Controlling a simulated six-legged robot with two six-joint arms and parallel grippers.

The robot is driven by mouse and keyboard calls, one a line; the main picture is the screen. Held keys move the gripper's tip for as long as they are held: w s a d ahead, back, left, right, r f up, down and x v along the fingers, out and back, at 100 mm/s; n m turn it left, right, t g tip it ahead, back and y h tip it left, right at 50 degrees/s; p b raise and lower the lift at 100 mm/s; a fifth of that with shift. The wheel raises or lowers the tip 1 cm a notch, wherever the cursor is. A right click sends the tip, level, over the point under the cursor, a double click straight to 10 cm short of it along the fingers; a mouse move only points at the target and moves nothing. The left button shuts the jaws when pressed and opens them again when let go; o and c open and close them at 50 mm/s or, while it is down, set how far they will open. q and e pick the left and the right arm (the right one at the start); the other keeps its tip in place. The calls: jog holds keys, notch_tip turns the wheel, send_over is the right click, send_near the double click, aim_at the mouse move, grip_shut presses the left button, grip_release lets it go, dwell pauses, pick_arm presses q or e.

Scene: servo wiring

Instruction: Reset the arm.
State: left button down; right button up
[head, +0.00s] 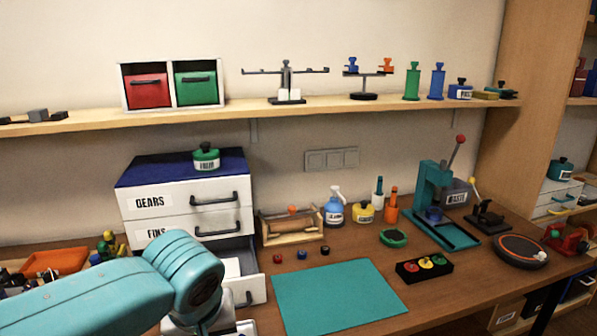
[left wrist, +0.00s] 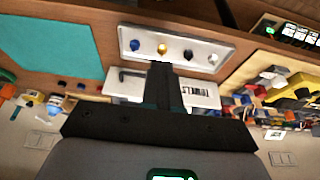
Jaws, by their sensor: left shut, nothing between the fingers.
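My left arm (head: 110,290), teal, comes in from the left in the head view and ends in a rounded joint in front of the drawer cabinet. Its fingers are hidden in that view. In the left wrist view my left gripper (left wrist: 160,78) is dark, with its fingers together and nothing seen between them. My right gripper is in neither view.
The white cabinet (head: 150,229) has its lowest drawer (head: 249,288) pulled out near my arm. A teal mat (head: 335,299) lies bare on the bench. Several bottles, a teal press (head: 428,190) and a black button box (head: 423,268) stand to the right. A shelf (head: 230,112) runs above.

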pick_arm(q)
jog(key=s+d+f+m+g+h+p, duration=0.1)
jog(key=d+f+h, duration=0.1)
jog(key=f, duration=0.9)
jog(key=s+d+f+m+g+h+p, duration=0.1)
jog(key=s+d+f+m+g, duration=0.1)
jog(key=f, duration=0.9)
jog(key=s+a+f+n+h+p, duration=0.1)
jog(key=s+f+h, duration=0.1)
jog(key=s+f, duration=1.2)
notch_tip(320, 180, down, 2)
jog(key=shift+s+a+f+n, duration=0.1)
jog(key=shift+s+a+n, duration=0.15)
jog(key=shift+a+n, duration=0.15)
